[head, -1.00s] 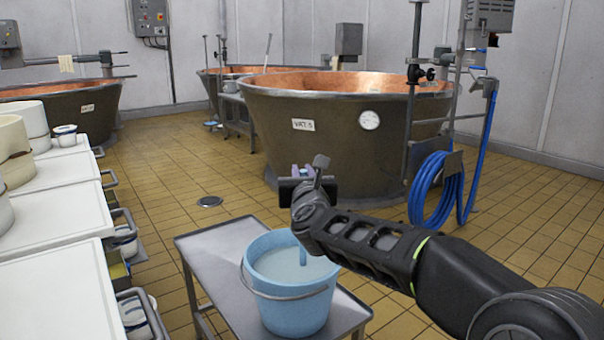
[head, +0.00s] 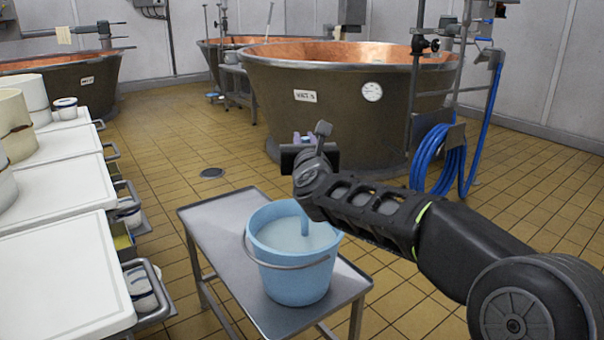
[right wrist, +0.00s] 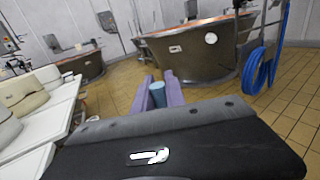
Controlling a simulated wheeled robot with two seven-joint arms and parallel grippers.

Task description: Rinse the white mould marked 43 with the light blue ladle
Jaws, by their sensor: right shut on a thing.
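No mark 43 is legible on any. My left gripper is out of view.
The bucket stands on a low grey metal table (head: 222,226). White worktops (head: 60,255) run along the left, with a small cup (head: 66,108). A copper vat (head: 335,105) stands behind. A blue hose (head: 430,160) hangs at right. Tiled floor is free between.

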